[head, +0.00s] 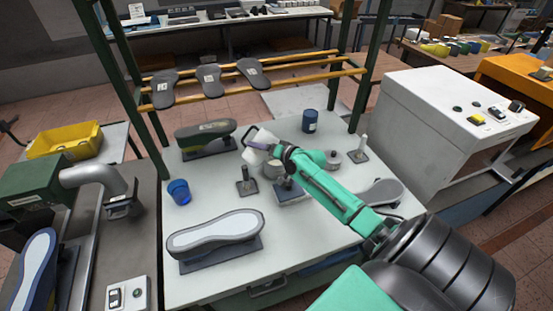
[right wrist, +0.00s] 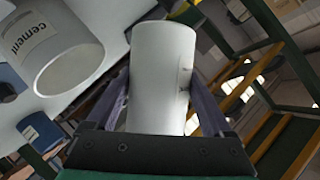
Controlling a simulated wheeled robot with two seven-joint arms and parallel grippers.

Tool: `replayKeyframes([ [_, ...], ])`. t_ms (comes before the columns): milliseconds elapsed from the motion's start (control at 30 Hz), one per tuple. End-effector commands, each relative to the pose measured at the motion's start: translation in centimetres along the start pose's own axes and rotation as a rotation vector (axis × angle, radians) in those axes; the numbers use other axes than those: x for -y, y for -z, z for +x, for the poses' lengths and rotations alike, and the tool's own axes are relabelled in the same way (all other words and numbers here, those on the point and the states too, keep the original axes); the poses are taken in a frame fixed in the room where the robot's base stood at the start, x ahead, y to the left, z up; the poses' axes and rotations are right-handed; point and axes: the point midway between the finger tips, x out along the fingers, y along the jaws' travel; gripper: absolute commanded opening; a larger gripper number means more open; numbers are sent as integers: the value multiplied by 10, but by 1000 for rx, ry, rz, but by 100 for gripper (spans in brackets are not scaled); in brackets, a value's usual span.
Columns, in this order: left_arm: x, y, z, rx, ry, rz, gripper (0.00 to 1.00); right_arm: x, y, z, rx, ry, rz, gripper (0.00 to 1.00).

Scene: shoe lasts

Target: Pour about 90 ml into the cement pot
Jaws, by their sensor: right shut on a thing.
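My right gripper (head: 262,147) is shut on a white container (head: 250,154). In the right wrist view the container (right wrist: 162,75) stands between the two fingers, with faint marks on its side. In the head view it looks tilted, above the table and close to the cement pot (head: 274,168). The pot, labelled "cement", also shows in the right wrist view (right wrist: 45,58), beside the held container and apart from it there. I cannot see any liquid or stream. My left gripper is in neither view.
A blue cup (head: 179,191) stands at the table's left, a dark blue jar (head: 310,121) at the back. A shoe sole on a stand (head: 215,233) lies in front, another shoe form (head: 206,131) behind. A small post (head: 246,182) stands near the pot. The table's front right (head: 310,235) is clear.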

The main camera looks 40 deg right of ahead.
Motion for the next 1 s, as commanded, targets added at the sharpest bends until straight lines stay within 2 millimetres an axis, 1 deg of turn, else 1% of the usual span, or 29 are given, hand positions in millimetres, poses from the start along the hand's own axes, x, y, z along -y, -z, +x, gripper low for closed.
replayKeyframes([
  [33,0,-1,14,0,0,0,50,-6,-4,3,1,15,27,15],
  [167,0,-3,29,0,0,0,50,-6,-6,4,11,49,108,15],
  [300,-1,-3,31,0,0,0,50,3,2,0,20,86,192,15],
  [500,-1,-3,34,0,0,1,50,7,4,-2,27,107,242,15],
  [600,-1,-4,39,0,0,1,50,5,3,-2,29,115,262,15],
  [1000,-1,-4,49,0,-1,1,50,3,3,-1,36,138,315,15],
])
